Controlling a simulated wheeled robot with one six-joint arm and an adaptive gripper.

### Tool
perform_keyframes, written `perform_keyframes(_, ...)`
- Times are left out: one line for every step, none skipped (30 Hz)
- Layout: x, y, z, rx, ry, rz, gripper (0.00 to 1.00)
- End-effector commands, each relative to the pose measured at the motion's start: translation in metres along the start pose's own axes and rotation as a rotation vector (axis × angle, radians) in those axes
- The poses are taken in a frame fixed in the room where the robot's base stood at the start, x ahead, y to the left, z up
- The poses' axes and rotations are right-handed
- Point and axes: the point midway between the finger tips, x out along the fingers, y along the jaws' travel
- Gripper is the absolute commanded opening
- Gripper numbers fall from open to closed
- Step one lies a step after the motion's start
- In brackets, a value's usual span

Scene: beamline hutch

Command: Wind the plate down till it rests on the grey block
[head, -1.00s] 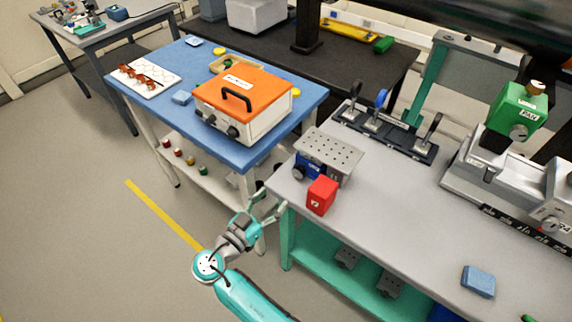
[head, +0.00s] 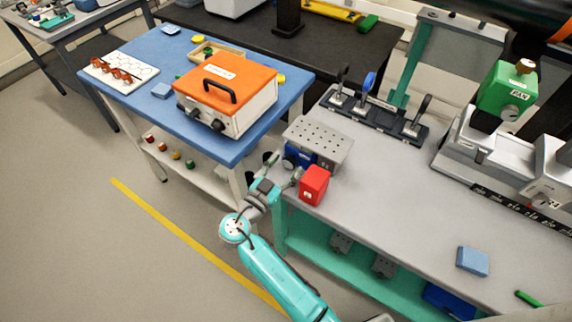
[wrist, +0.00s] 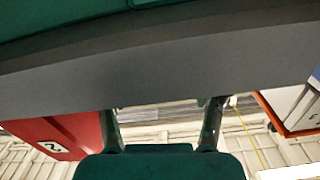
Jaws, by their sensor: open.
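The perforated grey plate (head: 318,137) sits on top of a blue jack (head: 302,158) at the near left corner of the grey bench. A dark round knob (head: 290,163) is on the jack's left side. I cannot make out the grey block, nor any gap under the plate. My gripper (head: 286,167) is open, at the bench corner close to the knob, its fingers seeming to lie either side of it. Contact cannot be told. In the wrist view, the two fingers (wrist: 163,125) are spread, with neither plate nor knob recognizable.
A red block (head: 314,185) stands just right of my gripper, close to the jack; it also shows in the wrist view (wrist: 62,135). An orange-lidded box (head: 228,92) is on the blue table. The bench front is mostly clear.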

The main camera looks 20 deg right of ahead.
Motion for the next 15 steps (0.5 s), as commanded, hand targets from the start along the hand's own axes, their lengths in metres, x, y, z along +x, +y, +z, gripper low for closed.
perform_keyframes(0.0031, 0.0003, 0.0000, 0.000, 0.000, 0.001, 0.67)
perform_keyframes(0.0042, 0.0003, 0.0000, 0.000, 0.000, 0.001, 0.67)
perform_keyframes(0.0053, 0.0004, 0.0000, 0.000, 0.000, 0.001, 0.67)
perform_keyframes(0.0058, 0.0004, 0.0000, 0.000, 0.000, 0.001, 0.67)
perform_keyframes(0.0061, 0.0003, 0.0000, 0.000, 0.000, 0.001, 0.67)
perform_keyframes(0.0062, 0.0003, 0.0000, 0.000, 0.000, 0.001, 0.67)
perform_keyframes(0.0062, 0.0003, 0.0000, 0.000, 0.000, 0.001, 0.67)
perform_keyframes(0.0062, 0.0002, 0.0001, 0.000, 0.000, 0.001, 0.67)
perform_keyframes(0.0061, 0.0002, 0.0000, 0.000, 0.000, 0.001, 0.67)
perform_keyframes(0.0060, 0.0002, 0.0000, 0.000, 0.000, 0.001, 0.67)
perform_keyframes(0.0060, 0.0002, 0.0000, 0.000, 0.000, 0.001, 0.67)
perform_keyframes(0.0059, 0.0002, 0.0000, 0.000, 0.000, 0.001, 0.59)
perform_keyframes(0.0059, 0.0002, 0.0000, 0.000, 0.000, 0.000, 0.52)
perform_keyframes(0.0059, 0.0002, 0.0000, 0.000, 0.000, 0.000, 0.44)
perform_keyframes(0.0058, 0.0002, 0.0000, 0.000, 0.000, 0.000, 0.34)
